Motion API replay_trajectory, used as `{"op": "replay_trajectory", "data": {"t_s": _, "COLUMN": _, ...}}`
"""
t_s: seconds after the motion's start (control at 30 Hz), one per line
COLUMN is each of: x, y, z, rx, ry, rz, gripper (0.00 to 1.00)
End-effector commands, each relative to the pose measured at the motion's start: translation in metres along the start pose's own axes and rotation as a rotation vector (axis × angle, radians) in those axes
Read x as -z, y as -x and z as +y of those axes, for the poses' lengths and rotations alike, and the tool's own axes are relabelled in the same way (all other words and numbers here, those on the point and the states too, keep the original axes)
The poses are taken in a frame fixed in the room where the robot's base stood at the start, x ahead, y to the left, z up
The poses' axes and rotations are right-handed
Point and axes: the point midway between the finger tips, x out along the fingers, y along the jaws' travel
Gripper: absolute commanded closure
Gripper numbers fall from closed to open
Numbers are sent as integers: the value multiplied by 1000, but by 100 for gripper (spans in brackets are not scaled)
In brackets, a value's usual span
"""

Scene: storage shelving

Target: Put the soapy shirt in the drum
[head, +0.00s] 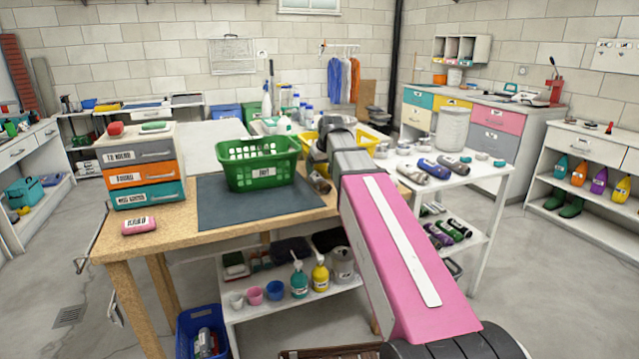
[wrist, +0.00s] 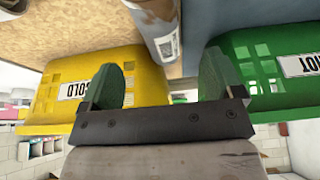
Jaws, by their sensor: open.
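My gripper (wrist: 160,82) is open and empty, its two green-grey fingers apart in the wrist view. In the head view it is over the wooden table, between the green basket (head: 258,180) and the yellow basket (head: 352,146), mostly hidden by my arm. A brownish roll with a white label (wrist: 160,28) lies just beyond the fingertips; part of it shows beside the green basket in the head view (head: 319,183). I cannot tell whether it is the soapy shirt. A pale grey cylindrical container (head: 452,130), possibly the drum, stands at the back of the white table.
Several rolled bundles (head: 407,175) lie on the white table (head: 480,181) at right. A dark mat (head: 255,208) and a labelled drawer stack (head: 145,172) are on the wooden table (head: 180,235). The green basket (wrist: 272,75) and yellow basket (wrist: 58,75) flank my fingers.

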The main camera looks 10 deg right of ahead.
Motion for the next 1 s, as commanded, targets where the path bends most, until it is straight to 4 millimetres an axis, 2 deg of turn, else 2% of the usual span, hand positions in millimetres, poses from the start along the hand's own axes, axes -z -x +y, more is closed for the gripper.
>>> {"op": "replay_trajectory", "data": {"t_s": 0.1, "x": 0, "y": -12, "z": 0, "rx": 0, "ry": 0, "rz": -2, "gripper": 14}}
{"op": "replay_trajectory", "data": {"t_s": 0.33, "x": -1, "y": -23, "z": 0, "rx": 0, "ry": 0, "rz": 0, "gripper": 14}}
{"op": "replay_trajectory", "data": {"t_s": 0.63, "x": -4, "y": -60, "z": 1, "rx": 0, "ry": 0, "rz": -2, "gripper": 14}}
{"op": "replay_trajectory", "data": {"t_s": 0.93, "x": -4, "y": -65, "z": 1, "rx": 0, "ry": 0, "rz": 0, "gripper": 14}}
{"op": "replay_trajectory", "data": {"t_s": 1.0, "x": -4, "y": -65, "z": 1, "rx": 0, "ry": 0, "rz": 0, "gripper": 36}}
